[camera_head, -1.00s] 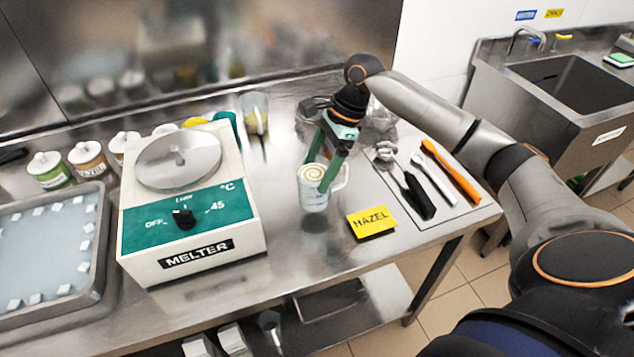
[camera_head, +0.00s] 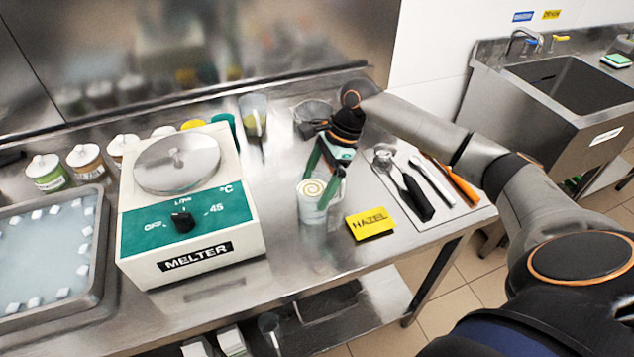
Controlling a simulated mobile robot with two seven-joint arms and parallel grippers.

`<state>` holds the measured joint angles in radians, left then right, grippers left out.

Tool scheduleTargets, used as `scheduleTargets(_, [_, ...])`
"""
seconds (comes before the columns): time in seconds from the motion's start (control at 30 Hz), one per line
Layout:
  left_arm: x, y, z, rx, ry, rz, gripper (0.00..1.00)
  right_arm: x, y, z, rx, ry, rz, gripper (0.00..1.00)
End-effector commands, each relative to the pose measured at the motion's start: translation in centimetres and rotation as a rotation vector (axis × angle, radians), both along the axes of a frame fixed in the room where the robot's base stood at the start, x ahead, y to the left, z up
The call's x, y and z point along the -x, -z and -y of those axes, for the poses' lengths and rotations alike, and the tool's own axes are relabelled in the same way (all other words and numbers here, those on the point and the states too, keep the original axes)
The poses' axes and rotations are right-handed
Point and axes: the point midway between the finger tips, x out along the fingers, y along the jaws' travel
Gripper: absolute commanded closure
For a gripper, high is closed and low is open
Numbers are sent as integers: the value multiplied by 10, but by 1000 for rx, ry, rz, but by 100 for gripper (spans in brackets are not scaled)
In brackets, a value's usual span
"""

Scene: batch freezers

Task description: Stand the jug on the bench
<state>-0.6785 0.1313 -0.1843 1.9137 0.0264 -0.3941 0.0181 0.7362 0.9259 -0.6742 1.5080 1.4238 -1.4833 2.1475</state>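The small clear jug (camera_head: 311,212), with a pale cream swirl on its top, is upright over the front part of the steel bench (camera_head: 285,262). It stands between the melter and the yellow HAZEL card. My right gripper (camera_head: 317,192) reaches down from behind, its green fingers shut on the jug at the rim. The right finger covers part of the jug's right side. The base is at or just above the bench top; I cannot tell whether it touches. My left gripper is not in view.
The white and green melter (camera_head: 190,245) stands to the left. The HAZEL card (camera_head: 370,224) lies close on the right, beside a mat with utensils (camera_head: 412,195). A measuring cup (camera_head: 253,117) and a glass bowl (camera_head: 312,118) stand behind. The bench front edge is near.

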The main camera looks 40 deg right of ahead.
Motion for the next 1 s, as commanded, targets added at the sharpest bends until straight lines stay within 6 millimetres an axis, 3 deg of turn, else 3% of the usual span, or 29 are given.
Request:
scheduleTargets(0.27, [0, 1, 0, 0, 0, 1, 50, 1, -19, 7, 2, 1, 5, 0])
scheduleTargets(0.7, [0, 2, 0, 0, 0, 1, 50, 9, -100, 39, 0, 2, 4, 0])
scheduleTargets(1.0, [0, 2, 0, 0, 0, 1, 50, 11, -114, 45, 0, 0, 0, 0])
